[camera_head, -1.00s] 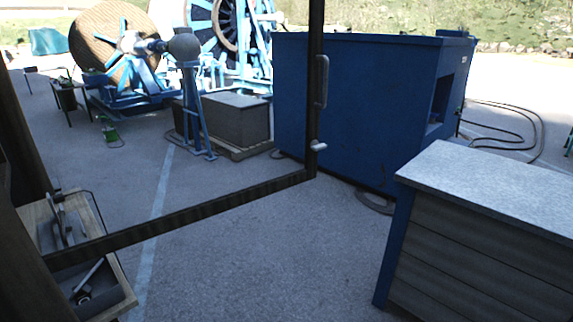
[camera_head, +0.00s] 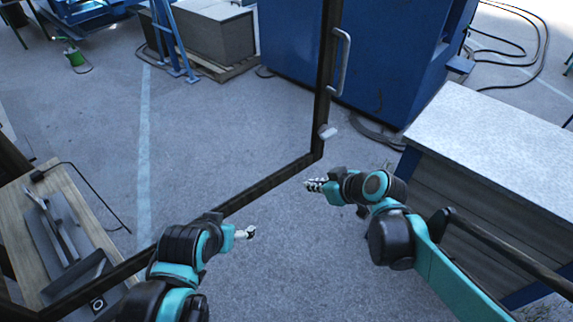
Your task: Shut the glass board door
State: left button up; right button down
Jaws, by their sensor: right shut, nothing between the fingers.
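The glass board door (camera_head: 266,184) has a dark frame and clear panes. It stands swung open, its free edge upright near the middle of the head view. A pale bar handle (camera_head: 343,62) is on that edge, with a small light lever (camera_head: 328,132) below it. My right gripper (camera_head: 308,185) is shut and empty. It points left, just below and in front of the door's lower free corner, and looks apart from it. My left gripper (camera_head: 250,232) is in front of the bottom rail, farther left. Its fingers are small and I cannot tell whether they are open.
A grey-topped bench (camera_head: 490,130) stands close to my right arm. A blue cabinet (camera_head: 290,40) is behind the door. A wooden board with tools (camera_head: 30,215) is at the lower left. Paved ground is clear between the door and the bench.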

aim_at(280, 175)
jog(key=x, duration=0.4)
jog(key=r+x, duration=0.1)
jog(key=x, duration=0.3)
jog(key=w+a+b+x, duration=0.1)
jog(key=x, duration=0.3)
jog(key=shift+s+r, duration=0.1)
jog(key=shift+r, duration=0.2)
jog(key=shift+w+a, duration=0.4)
